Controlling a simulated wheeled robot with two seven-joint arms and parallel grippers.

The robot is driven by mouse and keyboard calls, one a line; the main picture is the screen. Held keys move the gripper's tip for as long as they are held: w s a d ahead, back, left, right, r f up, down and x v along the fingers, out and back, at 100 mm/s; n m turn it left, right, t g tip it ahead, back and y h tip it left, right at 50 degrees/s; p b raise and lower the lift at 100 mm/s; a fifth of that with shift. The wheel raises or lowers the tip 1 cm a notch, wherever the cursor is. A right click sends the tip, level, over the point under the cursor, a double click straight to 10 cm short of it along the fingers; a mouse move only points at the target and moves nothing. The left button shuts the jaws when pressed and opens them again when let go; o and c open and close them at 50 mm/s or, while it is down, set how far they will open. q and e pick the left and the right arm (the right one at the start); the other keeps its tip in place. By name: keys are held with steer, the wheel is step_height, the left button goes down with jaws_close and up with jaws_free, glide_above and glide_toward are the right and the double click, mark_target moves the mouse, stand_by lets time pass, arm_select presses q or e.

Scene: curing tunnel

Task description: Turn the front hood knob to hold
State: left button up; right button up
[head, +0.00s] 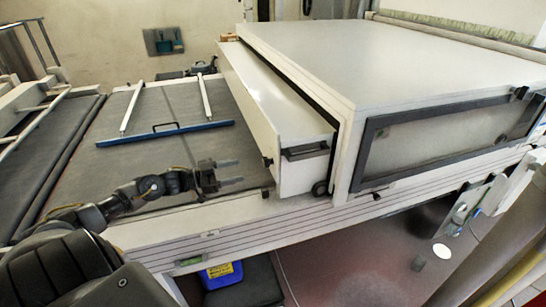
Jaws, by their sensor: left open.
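The white front hood (270,105) of the tunnel stands at the mouth of the large white housing (400,50). A dark handle (305,151) is on its near end. A small round black knob (319,188) sits low at that end, by the housing edge; its setting is too small to read. My left gripper (238,172) is open and empty above the grey belt, left of the hood's near end and apart from the knob. Its fingers point right. My right gripper is not in view.
A blue bar (165,133) with two white rods (132,110) lies across the grey belt (100,170). A dark-framed window (450,127) is on the housing's near side. A blue container (221,274) stands on the floor below the white side rail (225,240).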

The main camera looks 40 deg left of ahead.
mark_target(268, 162)
arm_select(q)
steer(key=p+x, duration=0.3)
steer(key=x, duration=0.7)
steer(key=shift+d+r, duration=0.15)
steer(key=shift+d, duration=0.05)
steer(key=c, duration=1)
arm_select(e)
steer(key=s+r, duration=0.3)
